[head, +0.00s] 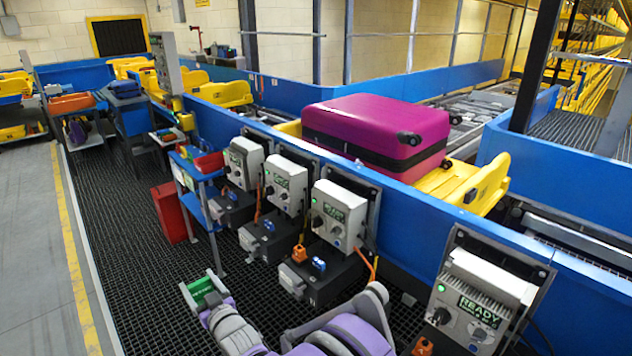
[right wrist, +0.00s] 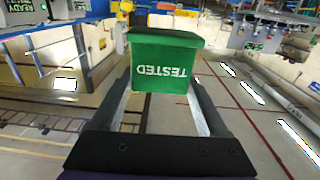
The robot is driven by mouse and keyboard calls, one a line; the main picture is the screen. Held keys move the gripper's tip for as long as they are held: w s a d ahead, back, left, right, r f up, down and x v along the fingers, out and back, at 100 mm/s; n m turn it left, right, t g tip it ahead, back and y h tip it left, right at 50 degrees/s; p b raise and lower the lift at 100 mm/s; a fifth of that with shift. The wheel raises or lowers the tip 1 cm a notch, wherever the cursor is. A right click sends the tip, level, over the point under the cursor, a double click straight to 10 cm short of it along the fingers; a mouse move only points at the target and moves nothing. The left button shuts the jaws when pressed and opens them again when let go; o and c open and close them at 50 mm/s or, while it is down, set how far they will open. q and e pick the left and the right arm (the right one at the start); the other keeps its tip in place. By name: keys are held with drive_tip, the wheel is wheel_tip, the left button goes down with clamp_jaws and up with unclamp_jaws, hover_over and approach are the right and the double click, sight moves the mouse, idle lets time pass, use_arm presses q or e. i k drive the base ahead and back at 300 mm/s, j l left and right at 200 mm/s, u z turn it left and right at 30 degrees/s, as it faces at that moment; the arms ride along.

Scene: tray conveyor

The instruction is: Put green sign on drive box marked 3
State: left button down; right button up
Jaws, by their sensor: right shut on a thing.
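My right gripper (head: 207,296) is shut on the green sign (head: 199,286), held in the air over the dark grating floor. In the right wrist view the green sign (right wrist: 166,68) sits between both fingers, with "TESTED" upside down on its face. Grey control boxes with green displays line the blue conveyor wall: the first (head: 244,163), second (head: 286,184), third (head: 338,214) and a nearer one (head: 478,302) reading "READY". Dark drive boxes (head: 322,276) sit below the first three. I cannot read a number 3 on any. The sign is apart from them. My left gripper is not in view.
A magenta suitcase (head: 378,128) lies in a yellow tray (head: 470,187) on the conveyor behind the wall (head: 430,222). A blue cart (head: 205,205) and a red box (head: 174,212) stand left of the boxes. The grating walkway (head: 130,270) is open at left.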

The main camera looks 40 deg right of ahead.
sight(337, 191)
drive_tip(key=i, duration=1.35)
drive_tip(key=i+j+z, duration=0.1)
drive_tip(key=i, duration=1.3)
drive_tip(key=i+z, duration=0.2)
drive_tip(key=z, duration=2.5)
